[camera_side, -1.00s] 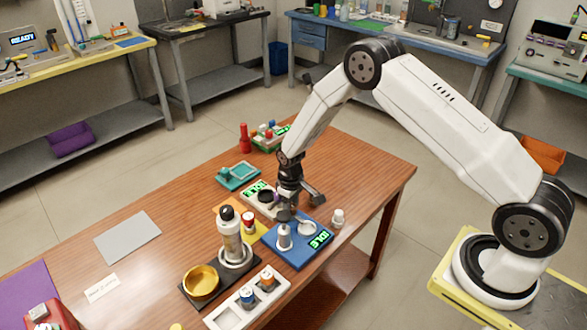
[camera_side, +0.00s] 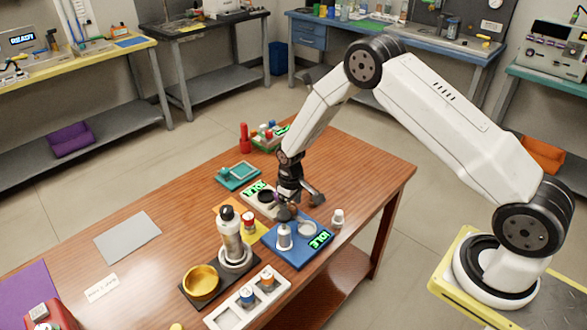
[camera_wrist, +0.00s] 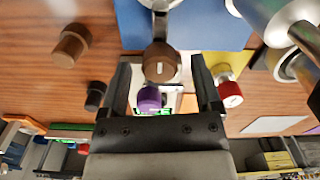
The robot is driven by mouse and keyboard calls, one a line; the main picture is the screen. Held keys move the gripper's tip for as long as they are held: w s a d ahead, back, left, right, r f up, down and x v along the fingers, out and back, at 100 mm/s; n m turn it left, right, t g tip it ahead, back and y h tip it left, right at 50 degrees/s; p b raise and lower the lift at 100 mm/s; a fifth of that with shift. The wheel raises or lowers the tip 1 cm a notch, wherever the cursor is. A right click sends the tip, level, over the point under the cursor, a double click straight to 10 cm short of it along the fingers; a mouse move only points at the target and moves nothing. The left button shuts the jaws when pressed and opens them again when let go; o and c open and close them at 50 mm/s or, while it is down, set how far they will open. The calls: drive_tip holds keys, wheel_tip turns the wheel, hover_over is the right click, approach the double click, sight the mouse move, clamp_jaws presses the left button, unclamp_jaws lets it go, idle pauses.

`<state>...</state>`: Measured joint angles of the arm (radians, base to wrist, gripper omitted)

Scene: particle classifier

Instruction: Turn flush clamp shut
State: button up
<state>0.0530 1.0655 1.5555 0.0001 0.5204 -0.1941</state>
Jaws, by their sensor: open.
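The blue device base (camera_side: 285,255) carries a green display reading IDLE (camera_side: 320,238), a small metal cylinder (camera_side: 284,237) and a light round disc (camera_side: 307,228). A brown round knob with a white mark (camera_wrist: 161,68) is in the wrist view at the near edge of the blue base (camera_wrist: 215,25); I cannot tell for sure that it is the flush clamp. My gripper (camera_side: 287,205) is low above this edge. In the wrist view its two open fingers (camera_wrist: 160,84) stand on either side of the knob, with gaps. A purple knob (camera_wrist: 149,99) shows between them, closer to the palm.
A red-capped vial (camera_wrist: 231,93) stands close to the right finger in the wrist view. A dark cap (camera_wrist: 96,95) and a brown cap (camera_wrist: 72,45) are at left. A tall bottle (camera_side: 231,238) and gold bowl (camera_side: 200,282) stand left of the blue base.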

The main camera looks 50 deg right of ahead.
sight(291, 205)
drive_tip(key=shift+r, duration=3.8)
drive_tip(key=shift+s+r, duration=0.2)
drive_tip(key=shift+r, duration=0.15)
drive_tip(key=s+a+r+t, duration=0.1)
drive_tip(key=s+r, duration=0.5)
drive_tip(key=s, duration=0.4)
drive_tip(key=s+a+r+m+t, duration=0.1)
drive_tip(key=s+r, duration=0.5)
drive_tip(key=s, duration=0.4)
drive_tip(key=shift+a+m+t, duration=0.3)
